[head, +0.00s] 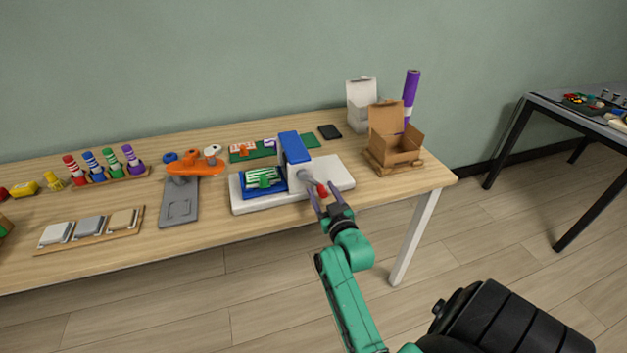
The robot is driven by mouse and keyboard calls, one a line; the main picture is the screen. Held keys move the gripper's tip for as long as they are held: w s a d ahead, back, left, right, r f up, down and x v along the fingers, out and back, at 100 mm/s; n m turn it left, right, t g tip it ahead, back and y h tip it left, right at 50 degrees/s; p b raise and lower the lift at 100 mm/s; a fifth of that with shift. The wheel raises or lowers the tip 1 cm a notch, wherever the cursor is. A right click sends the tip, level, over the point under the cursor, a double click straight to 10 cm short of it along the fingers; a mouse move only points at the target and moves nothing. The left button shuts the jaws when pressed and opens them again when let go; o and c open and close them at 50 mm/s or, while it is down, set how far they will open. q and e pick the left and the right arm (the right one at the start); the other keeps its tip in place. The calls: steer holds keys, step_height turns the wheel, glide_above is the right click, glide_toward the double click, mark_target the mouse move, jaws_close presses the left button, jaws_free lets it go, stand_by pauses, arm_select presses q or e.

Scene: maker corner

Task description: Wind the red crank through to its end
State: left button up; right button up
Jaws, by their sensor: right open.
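The red crank (322,189) is a small red knob on a grey arm at the right side of a blue and white machine (296,160). The machine stands on a white base (338,172) near the table's front edge. My right gripper (325,201) is open, with its purple-grey fingers around or right beside the red knob; I cannot tell whether they touch it. The fingers hide part of the knob and its arm. A blue tray with a green and white piece (264,178) sits on the base at the machine's left. My left gripper is not in view.
An open cardboard box (394,146) stands right of the machine, with a white box (361,104) and purple roll (411,95) behind. A black phone (330,132) lies at the back. An orange tool (194,165) on a grey plate (179,207) is to the left.

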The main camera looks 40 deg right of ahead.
steer(key=shift+w, duration=0.25)
steer(key=shift+s+r, duration=0.15)
steer(key=shift+s, duration=0.05)
steer(key=shift+s+r, duration=0.1)
steer(key=shift+s, duration=0.05)
steer(key=shift+c, duration=1.3)
jaws_close()
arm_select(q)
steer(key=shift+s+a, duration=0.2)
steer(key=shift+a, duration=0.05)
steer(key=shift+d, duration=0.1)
arm_select(e)
steer(key=shift+r, duration=0.3)
